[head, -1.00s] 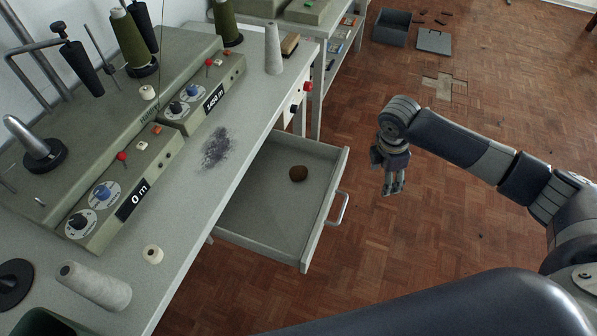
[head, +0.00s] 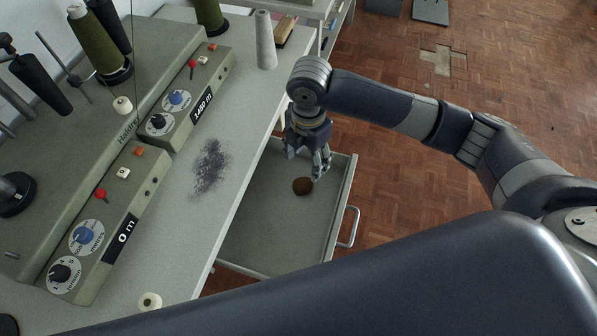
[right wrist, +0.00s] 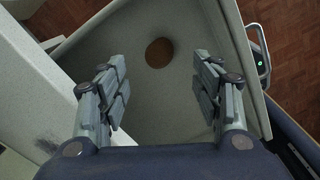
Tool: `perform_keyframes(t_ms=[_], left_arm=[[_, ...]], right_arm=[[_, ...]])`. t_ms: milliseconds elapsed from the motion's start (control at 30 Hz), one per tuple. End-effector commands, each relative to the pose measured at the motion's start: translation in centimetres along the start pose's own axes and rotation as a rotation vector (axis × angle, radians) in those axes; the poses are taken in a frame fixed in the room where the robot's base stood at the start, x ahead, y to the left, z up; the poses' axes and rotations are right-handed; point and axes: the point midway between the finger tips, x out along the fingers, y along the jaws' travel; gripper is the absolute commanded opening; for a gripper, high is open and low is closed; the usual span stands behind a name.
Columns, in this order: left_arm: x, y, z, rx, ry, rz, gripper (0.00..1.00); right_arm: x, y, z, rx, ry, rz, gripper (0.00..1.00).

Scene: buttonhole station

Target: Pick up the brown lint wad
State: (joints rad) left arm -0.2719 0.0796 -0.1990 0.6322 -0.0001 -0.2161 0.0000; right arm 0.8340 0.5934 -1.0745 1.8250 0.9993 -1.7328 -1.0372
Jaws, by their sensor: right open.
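The brown lint wad (head: 302,186) is a small round clump lying on the floor of the open grey drawer (head: 262,240). In the right wrist view the wad (right wrist: 159,52) shows between and beyond the fingers. My right gripper (head: 308,168) is above the drawer, just behind the wad in the head view. It is open and empty, and its two fingers (right wrist: 160,88) stand wide apart, not touching the wad. My left gripper is not in view.
The drawer's front wall with its handle (head: 348,228) is on the right. The worktop (head: 190,215) with dark lint dust (head: 210,167) overhangs on the left. Winding units with knobs and thread cones stand on it. The drawer holds only the wad in view.

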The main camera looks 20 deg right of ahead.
Motion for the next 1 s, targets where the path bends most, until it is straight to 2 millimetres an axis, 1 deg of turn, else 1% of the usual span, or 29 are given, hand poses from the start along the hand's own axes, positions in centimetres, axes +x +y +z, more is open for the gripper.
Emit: perform_keyframes(t_ms=[33,100,200,300,367,467,567,633,700,767,867,1000], left_arm=[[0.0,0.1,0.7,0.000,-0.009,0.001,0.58],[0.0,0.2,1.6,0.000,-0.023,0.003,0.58],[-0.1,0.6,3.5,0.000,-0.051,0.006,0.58],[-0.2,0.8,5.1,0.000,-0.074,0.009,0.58],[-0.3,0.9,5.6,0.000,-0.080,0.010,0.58],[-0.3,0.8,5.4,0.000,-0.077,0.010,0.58],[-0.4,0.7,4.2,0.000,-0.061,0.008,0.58],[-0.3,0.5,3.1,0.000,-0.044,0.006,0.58],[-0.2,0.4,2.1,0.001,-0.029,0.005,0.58],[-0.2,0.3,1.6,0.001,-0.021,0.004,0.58],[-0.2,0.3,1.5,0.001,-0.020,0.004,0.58],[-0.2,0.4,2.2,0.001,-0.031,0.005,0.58]], right_arm=[[1.0,-0.1,-0.1,-0.001,0.002,-0.006,0.60],[2.2,-0.2,-0.1,-0.001,0.001,-0.006,0.60],[3.5,-0.1,-0.1,0.000,0.002,-0.003,0.60],[4.4,0.0,-0.1,0.000,0.000,-0.002,0.60],[4.7,0.0,-0.1,-0.001,0.001,-0.002,0.60],[5.7,0.2,-0.3,0.000,0.002,-0.003,0.60],[7.2,0.7,-0.7,0.000,0.002,-0.003,0.60],[8.3,0.7,-0.7,0.001,0.000,-0.004,0.60],[9.1,0.7,-0.6,0.001,-0.001,-0.003,0.60],[9.5,0.7,-0.6,0.000,0.000,-0.001,0.60],[9.8,0.8,-0.6,-0.001,0.000,0.000,0.60],[9.8,0.7,-0.6,-0.001,0.000,0.000,0.60]])
